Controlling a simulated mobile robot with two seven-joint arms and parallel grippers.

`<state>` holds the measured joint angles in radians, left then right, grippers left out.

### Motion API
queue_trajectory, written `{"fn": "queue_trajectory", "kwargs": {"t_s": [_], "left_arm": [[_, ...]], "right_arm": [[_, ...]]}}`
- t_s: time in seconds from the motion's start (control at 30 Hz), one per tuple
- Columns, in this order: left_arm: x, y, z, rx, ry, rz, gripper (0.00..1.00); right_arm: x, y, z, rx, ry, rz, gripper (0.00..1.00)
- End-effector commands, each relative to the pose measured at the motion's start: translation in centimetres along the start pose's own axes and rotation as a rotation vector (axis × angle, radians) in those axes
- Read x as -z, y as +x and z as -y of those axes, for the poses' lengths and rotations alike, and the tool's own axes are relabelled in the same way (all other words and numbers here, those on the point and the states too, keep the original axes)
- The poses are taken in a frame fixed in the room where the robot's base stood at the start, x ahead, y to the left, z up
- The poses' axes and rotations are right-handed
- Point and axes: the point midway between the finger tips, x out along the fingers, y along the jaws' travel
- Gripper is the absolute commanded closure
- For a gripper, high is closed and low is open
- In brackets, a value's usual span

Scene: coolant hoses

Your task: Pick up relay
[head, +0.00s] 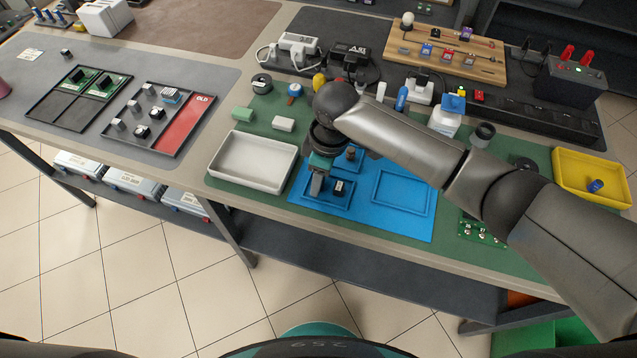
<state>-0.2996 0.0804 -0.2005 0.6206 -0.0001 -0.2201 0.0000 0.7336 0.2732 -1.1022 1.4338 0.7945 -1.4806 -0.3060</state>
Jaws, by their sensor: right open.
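A small black block with a pale label, which looks like the relay (339,189), sits in the left recess of the blue mat (408,226). My right gripper (318,190) points down over that recess, just left of the block. It is open, and no object shows between its fingers. One finger is hidden or hard to make out, so I cannot tell whether it touches the block. Another small dark part (351,155) sits behind, partly covered by my wrist. My left gripper is out of view.
A white tray (252,182) stands left of the blue mat, and a yellow bin (590,168) at the far right. A black tray with a red section (184,126) holds several small parts. A green circuit board (480,229) lies beneath my right arm. The right recess (403,192) looks empty.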

Motion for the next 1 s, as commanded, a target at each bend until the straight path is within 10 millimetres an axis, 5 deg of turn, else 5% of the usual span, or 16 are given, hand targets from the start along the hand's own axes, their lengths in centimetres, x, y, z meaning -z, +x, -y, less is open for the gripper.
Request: {"fn": "queue_trajectory", "kwargs": {"t_s": [0.2,0.6,1.0], "left_arm": [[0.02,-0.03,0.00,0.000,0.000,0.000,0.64],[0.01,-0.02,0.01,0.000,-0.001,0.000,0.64],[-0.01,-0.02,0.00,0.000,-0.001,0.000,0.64]], "right_arm": [[0.02,0.03,0.01,0.000,-0.001,0.000,0.55],[0.00,0.02,0.00,0.000,0.000,0.000,1.00],[0.00,0.00,-0.01,0.000,0.000,0.000,1.00]]}}
